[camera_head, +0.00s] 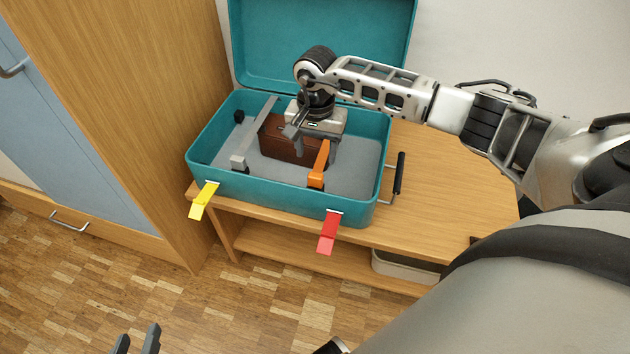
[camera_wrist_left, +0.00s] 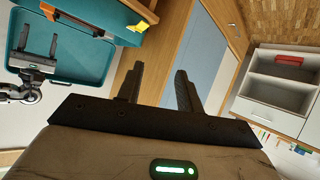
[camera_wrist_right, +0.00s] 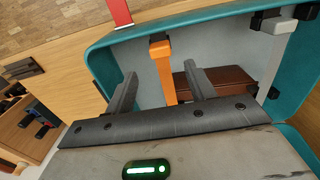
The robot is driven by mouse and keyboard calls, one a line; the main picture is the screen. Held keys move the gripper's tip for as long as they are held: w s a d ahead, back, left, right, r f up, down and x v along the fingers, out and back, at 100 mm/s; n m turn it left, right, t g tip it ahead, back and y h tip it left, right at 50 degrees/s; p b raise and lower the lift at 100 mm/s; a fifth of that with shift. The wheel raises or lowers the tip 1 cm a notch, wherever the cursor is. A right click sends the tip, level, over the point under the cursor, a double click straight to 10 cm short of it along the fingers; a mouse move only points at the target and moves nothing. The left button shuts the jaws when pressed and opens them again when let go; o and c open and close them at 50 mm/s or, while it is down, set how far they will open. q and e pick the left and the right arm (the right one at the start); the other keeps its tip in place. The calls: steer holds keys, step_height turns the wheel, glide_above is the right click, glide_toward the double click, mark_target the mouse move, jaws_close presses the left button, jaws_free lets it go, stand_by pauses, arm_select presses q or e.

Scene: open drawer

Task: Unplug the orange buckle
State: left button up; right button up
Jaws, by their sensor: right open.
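The orange buckle (camera_head: 317,178) stands upright on its orange strap inside the open teal suitcase (camera_head: 272,190), near the front right. In the right wrist view the orange buckle (camera_wrist_right: 160,50) lies beyond my fingertips, with its strap seen between them. My right gripper (camera_head: 312,142) is open and empty, pointing down over the suitcase just behind the buckle; I cannot tell whether it touches the strap. My left gripper (camera_head: 136,341) is open and empty at the bottom left, away from the suitcase; its parted fingers show in the left wrist view (camera_wrist_left: 157,82).
A brown case (camera_head: 275,140) lies in the suitcase under my right gripper. A grey strap (camera_head: 250,138) runs to its left. Yellow (camera_head: 203,201) and red (camera_head: 328,232) latches hang on the front. A wooden cabinet (camera_head: 140,100) stands at left; the bench (camera_head: 440,180) is clear to the right.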

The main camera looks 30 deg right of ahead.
mark_target(316, 175)
step_height(316, 175, down, 6)
steer(key=b, duration=0.3)
steer(key=shift+r+b, duration=0.2)
steer(key=shift+b, duration=0.15)
step_height(316, 175, down, 3)
steer(key=b, duration=0.2)
steer(key=shift+b, duration=0.35)
steer(key=shift+f, duration=0.2)
arm_select(q)
step_height(316, 175, down, 9)
steer(key=d+g, duration=0.1)
steer(key=shift+w+d+r+m+h, duration=0.15)
steer(key=shift+w+d+m+h, duration=0.15)
steer(key=shift+w+d, duration=0.1)
steer(key=shift+f+b, duration=0.2)
steer(key=shift+b, duration=0.25)
arm_select(e)
jaws_close()
arm_select(q)
steer(key=shift+s, duration=0.1)
